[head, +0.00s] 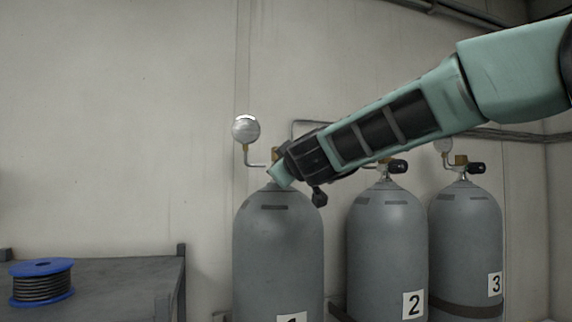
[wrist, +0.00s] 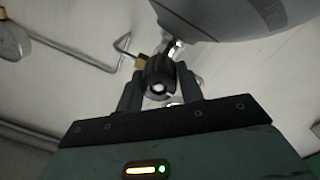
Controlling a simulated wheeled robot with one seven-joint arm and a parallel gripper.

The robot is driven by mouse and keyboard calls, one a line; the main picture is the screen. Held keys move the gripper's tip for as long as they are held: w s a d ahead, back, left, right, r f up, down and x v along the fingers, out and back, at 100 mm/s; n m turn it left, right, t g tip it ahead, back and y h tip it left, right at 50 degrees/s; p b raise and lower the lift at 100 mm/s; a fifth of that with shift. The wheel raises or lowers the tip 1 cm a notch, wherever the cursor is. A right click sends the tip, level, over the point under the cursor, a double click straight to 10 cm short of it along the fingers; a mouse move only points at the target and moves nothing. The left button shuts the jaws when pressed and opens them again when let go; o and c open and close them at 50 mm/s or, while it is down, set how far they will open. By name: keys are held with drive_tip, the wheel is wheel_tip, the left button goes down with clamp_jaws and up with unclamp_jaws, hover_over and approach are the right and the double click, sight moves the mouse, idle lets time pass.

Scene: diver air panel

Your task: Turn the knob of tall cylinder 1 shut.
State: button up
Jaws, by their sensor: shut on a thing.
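Tall cylinder 1 (head: 278,250) is a grey tank at the centre of the head view, its number label partly cut off at the bottom edge. My gripper (head: 277,172) is at its valve, and my arm hides the knob in the head view. In the wrist view, the black knob (wrist: 158,78) sits between the two fingers of my gripper (wrist: 158,90), which is shut on it. The cylinder's grey body (wrist: 235,12) shows at the top of the wrist view. The knob's turn position cannot be told.
Cylinder 2 (head: 387,255) and cylinder 3 (head: 467,240) stand to the right, with black knobs at their valves. A round gauge (head: 246,129) is on a pipe behind cylinder 1. A dark table (head: 125,275) with a blue cable reel (head: 42,283) stands at the left.

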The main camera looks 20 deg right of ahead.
drive_tip(key=m+p, duration=0.1)
drive_tip(key=m, duration=0.3)
drive_tip(key=shift+r+p, duration=0.1)
drive_tip(key=shift+p, duration=0.25)
drive_tip(key=m, duration=0.4)
drive_tip(key=shift+p, duration=0.3)
drive_tip(key=m, duration=0.4)
drive_tip(key=shift+m+g+y+b, duration=0.3)
drive_tip(key=shift+m, duration=0.1)
drive_tip(key=m+b, duration=0.1)
drive_tip(key=m, duration=0.3)
drive_tip(key=m+b, duration=0.2)
drive_tip(key=m, duration=0.2)
drive_tip(key=shift+m+y, duration=0.3)
drive_tip(key=shift+y, duration=0.1)
drive_tip(key=m+b, duration=0.2)
drive_tip(key=m, duration=0.2)
drive_tip(key=shift+d, duration=0.1)
drive_tip(key=m+b, duration=0.1)
drive_tip(key=m, duration=0.1)
drive_tip(key=m+b, duration=0.1)
drive_tip(key=m, duration=0.1)
drive_tip(key=shift+f+m+y, duration=0.2)
drive_tip(key=shift+m+y, duration=0.1)
drive_tip(key=shift+m+b, duration=1)
drive_tip(key=shift+m, duration=0.9)
